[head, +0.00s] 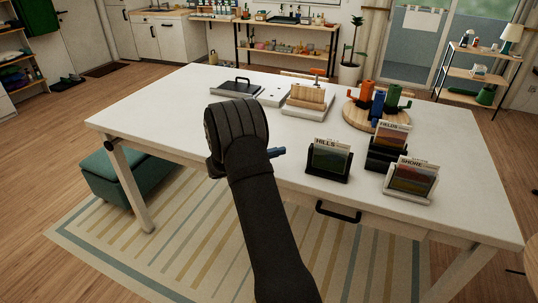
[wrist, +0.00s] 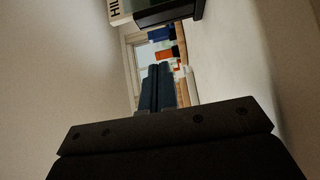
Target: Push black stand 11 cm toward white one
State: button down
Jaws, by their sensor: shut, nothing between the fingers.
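A black stand (head: 326,175) holds a card reading "HILLS" near the table's front edge. The white stand (head: 408,196), with a "SHORE" card, is to its right, apart from it. Another dark stand (head: 386,160) holds a "FIELDS" card behind and between them. My gripper (head: 282,152) is shut and empty, low at the table's front edge, left of the HILLS stand. Its bluish fingers point right, with a gap to the stand. In the wrist view the shut fingers (wrist: 160,72) are central, and part of the HILLS stand (wrist: 170,14) shows at the top.
A round wooden board (head: 367,118) with orange, blue and green pieces stands behind the cards. A wooden rack (head: 309,100) and a black-handled tray (head: 237,88) are further back left. The white table (head: 455,145) is clear at right. A drawer handle (head: 338,212) sits below its front edge.

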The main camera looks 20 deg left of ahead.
aim_at(334, 159)
jog(key=x, duration=0.4)
jog(key=shift+d, duration=1.95)
jog(key=shift+d, duration=0.1)
jog(key=d, duration=1.1)
jog(key=shift+d, duration=0.2)
